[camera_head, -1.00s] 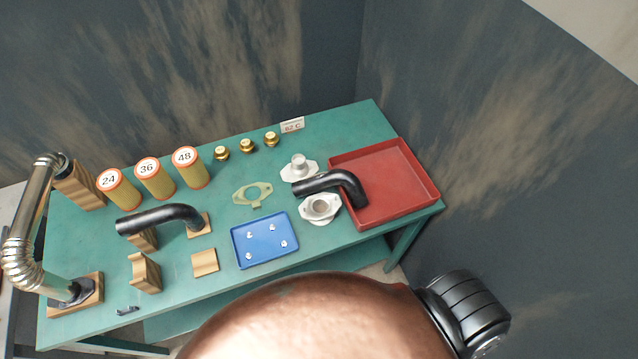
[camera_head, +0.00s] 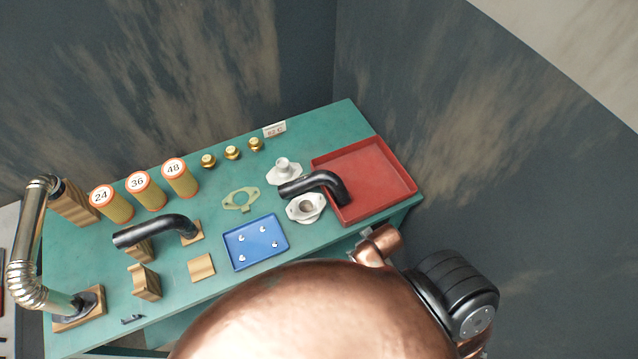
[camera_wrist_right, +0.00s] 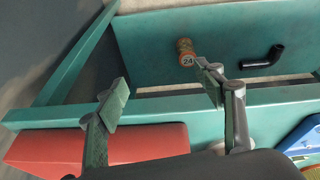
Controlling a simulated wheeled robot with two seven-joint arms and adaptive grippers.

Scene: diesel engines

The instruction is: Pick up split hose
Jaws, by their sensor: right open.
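Two black bent hoses lie on the green workbench in the head view. One hose (camera_head: 155,230) rests on wooden blocks at the left. The other hose (camera_head: 318,182) lies across the near left rim of the red tray (camera_head: 405,192), beside the white flanges. A third black bent hose (camera_wrist_right: 263,58) lies on the lower shelf in the right wrist view. I cannot make out a split on any of them. My right gripper (camera_wrist_right: 163,88) is open and empty, with its fingers apart in front of the bench edge. My left gripper is out of view.
The blue tray (camera_head: 256,243), white flanges (camera_head: 306,208), a gasket (camera_head: 241,200), filters (camera_head: 178,178) and a silver bent pipe (camera_head: 25,250) crowd the benchtop. Walls close in behind and right.

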